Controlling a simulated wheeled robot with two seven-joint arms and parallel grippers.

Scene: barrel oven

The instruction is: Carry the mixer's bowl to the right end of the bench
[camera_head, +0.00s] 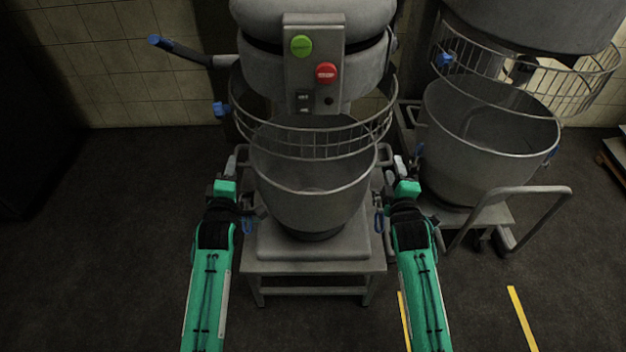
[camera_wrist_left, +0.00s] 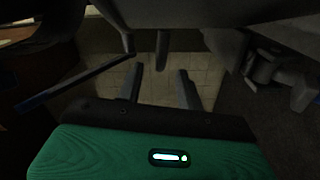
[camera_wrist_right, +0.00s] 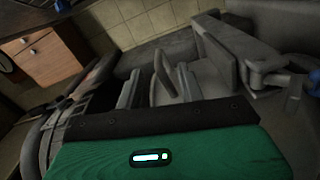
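The mixer (camera_head: 318,65) stands in the middle of the head view, with its grey metal bowl (camera_head: 310,208) seated under a wire guard. My left gripper (camera_head: 232,174) is at the left side of the bowl, close to its left handle (camera_head: 243,156). In the left wrist view its fingers (camera_wrist_left: 158,88) are apart, with a grey bar between them. My right gripper (camera_head: 397,172) is at the bowl's right side, near the right handle (camera_head: 385,156). In the right wrist view its fingers (camera_wrist_right: 157,88) are apart, with a looped handle between them. I cannot identify the bench.
A second, larger mixer bowl (camera_head: 480,150) stands at the right, with a grey tubular frame (camera_head: 520,192) in front of it. A wooden cabinet (camera_wrist_right: 45,60) shows in the right wrist view. The dark floor at the left (camera_head: 120,240) is clear. Yellow stripes (camera_head: 522,318) mark the floor.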

